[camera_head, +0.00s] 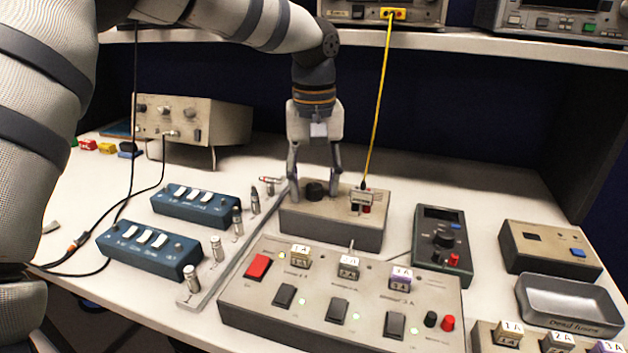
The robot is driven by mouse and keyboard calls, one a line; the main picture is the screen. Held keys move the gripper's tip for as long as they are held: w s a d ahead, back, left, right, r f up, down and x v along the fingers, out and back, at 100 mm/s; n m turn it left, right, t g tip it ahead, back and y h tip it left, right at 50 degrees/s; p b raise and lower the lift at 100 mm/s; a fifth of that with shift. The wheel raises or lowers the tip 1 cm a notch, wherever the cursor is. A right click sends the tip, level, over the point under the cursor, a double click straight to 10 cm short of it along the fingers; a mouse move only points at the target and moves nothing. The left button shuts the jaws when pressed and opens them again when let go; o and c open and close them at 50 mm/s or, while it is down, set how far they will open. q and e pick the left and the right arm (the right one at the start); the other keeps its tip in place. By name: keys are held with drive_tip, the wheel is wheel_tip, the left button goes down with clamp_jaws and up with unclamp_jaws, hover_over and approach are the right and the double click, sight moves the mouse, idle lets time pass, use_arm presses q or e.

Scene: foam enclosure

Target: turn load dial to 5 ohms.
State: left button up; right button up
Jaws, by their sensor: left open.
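The load dial (315,190) is a round black knob on top of a beige box (331,227) in the middle of the table. My left gripper (314,190) points down over this box. It is open, with one finger to each side of the dial. I cannot tell whether the fingers touch the dial. The scale marks around the dial are too small to read. A yellow cable (379,100) comes down to a plug beside the dial's right. My right gripper is not in view.
A switch panel (340,292) with labelled fuses lies in front of the box. A dark meter (441,246) stands to its right, and blue switch boxes (195,206) to its left. A rail with metal connectors (237,221) runs beside it. A grey tray (568,306) is at far right.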

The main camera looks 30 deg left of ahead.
use_arm(q)
clamp_jaws()
drive_tip(key=shift+m, duration=0.4)
drive_tip(key=m, duration=0.4)
drive_tip(key=shift+r+m, duration=0.1)
drive_tip(key=shift+m, duration=0.3)
drive_tip(key=m, duration=1.3)
drive_tip(key=shift+m, duration=0.3)
drive_tip(key=m, duration=0.3)
drive_tip(key=shift+m, duration=2.4)
